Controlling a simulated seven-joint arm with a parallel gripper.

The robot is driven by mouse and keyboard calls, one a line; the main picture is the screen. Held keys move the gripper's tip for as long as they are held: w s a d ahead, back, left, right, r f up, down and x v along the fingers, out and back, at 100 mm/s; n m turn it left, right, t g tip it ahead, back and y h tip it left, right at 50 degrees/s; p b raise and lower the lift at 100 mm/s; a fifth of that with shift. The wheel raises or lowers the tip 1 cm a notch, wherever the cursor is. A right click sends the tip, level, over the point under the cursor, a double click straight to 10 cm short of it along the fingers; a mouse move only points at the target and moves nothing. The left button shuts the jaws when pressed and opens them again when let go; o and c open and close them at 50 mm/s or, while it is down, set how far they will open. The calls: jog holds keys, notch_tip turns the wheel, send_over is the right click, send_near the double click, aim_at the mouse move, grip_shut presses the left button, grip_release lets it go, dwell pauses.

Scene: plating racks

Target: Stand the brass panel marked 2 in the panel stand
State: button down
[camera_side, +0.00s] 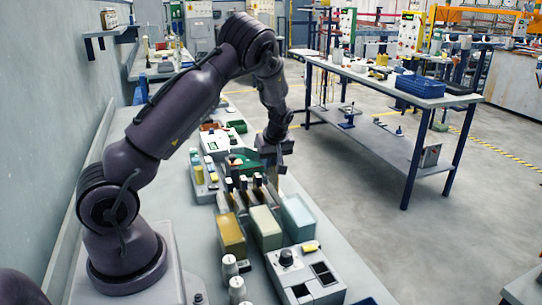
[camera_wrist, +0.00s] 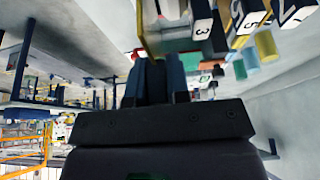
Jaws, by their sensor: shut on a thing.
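My gripper (camera_side: 274,150) is low over the bench, beside the far end of a row of tagged panels. In the wrist view its dark fingers (camera_wrist: 157,80) are closed together on a brass-coloured panel (camera_wrist: 141,30); only a narrow strip of it shows, and its number is hidden. Several upright panels with black and white tags (camera_side: 243,183) stand close by in the side view. In the wrist view one tag reads 3 (camera_wrist: 203,28); the other tags are cut off or tilted. I cannot make out the panel stand's outline or whether the held panel touches it.
Yellow (camera_side: 230,236), pale green (camera_side: 265,229) and pale blue (camera_side: 298,217) tanks stand in front of the panels. A grey control box (camera_side: 303,277) is nearer, with white knobbed bottles (camera_side: 237,289) at its left. Grey instruments (camera_side: 222,143) crowd the bench behind.

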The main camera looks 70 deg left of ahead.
aim_at(271, 177)
jog(key=shift+f, duration=2.85)
jog(key=shift+f, duration=0.1)
jog(key=c, duration=1)
grip_release()
jog(key=v, duration=1.3)
